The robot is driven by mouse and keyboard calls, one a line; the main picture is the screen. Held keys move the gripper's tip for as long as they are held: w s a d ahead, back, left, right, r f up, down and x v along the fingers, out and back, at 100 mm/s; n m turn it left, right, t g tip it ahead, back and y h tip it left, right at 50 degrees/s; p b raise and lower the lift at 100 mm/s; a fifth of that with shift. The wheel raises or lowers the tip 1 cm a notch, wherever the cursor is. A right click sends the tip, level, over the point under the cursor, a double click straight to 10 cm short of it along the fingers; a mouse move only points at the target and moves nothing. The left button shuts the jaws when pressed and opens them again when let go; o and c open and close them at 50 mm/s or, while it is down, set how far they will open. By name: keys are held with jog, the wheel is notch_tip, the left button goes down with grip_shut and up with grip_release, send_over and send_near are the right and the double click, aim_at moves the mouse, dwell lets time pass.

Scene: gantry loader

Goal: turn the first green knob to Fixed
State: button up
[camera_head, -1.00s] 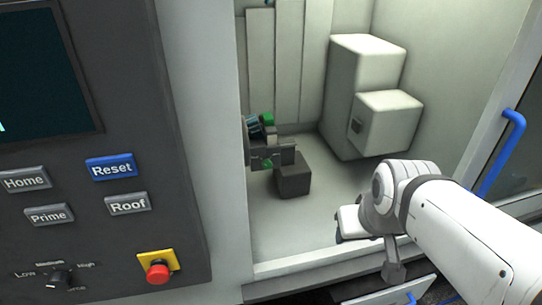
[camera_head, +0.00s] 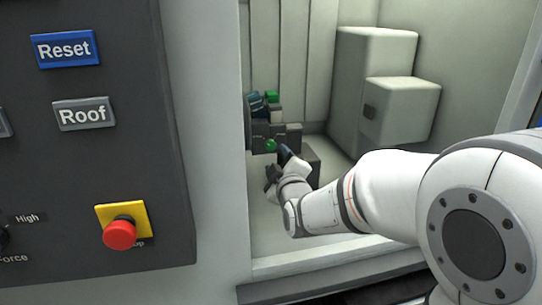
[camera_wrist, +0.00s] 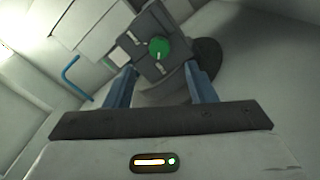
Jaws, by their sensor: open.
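A green knob (camera_wrist: 159,48) with a pale pointer mark sits on a dark grey block in the wrist view, ahead of and between my fingers. In the head view a green knob (camera_head: 270,145) shows low on the front of the dark fixture, and another green part (camera_head: 271,97) shows higher up. My gripper (camera_wrist: 157,84) is open and empty, its two blue fingers apart and short of the knob. In the head view my gripper (camera_head: 278,168) is inside the enclosure, just below and right of the lower knob. The setting labels are too small to read.
A dark grey box (camera_head: 312,165) stands right beside the fixture. White stepped housings (camera_head: 385,100) fill the back right. The control panel (camera_head: 150,180) with a red stop button (camera_head: 119,233) borders the opening on the left. A blue handle (camera_wrist: 72,72) shows in the wrist view.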

aim_at(271, 146)
jog(key=x, duration=0.7)
jog(key=shift+p, duration=0.3)
jog(key=shift+c, duration=0.3)
